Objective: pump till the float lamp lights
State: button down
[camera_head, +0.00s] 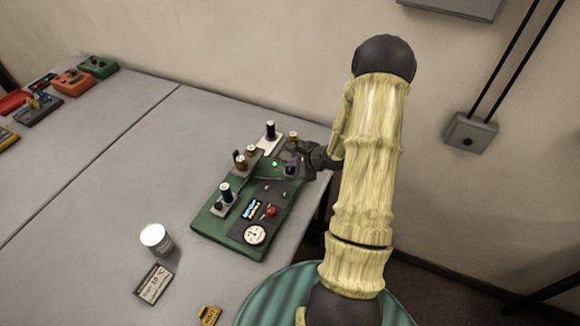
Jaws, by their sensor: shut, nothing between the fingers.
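A green panel board (215,232) lies on the table. A red button (271,211), a small blue display (251,209) and a white round dial (255,235) sit toward the near end. My gripper (294,168) is shut and empty at the board's far right, close to a dark purple part. My wrist partly hides that corner.
A white-topped can (156,238), a printed card (154,284) and a yellow tag (209,315) lie left of and nearer than the board. Several coloured devices, including an orange one (72,82), stand far left. The grey table (130,170) between is clear. A wall rises behind.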

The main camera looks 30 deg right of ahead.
aim_at(293, 169)
jog(key=shift+r, duration=0.45)
jog(key=shift+r+p, duration=1.2)
jog(key=shift+r, duration=1.35)
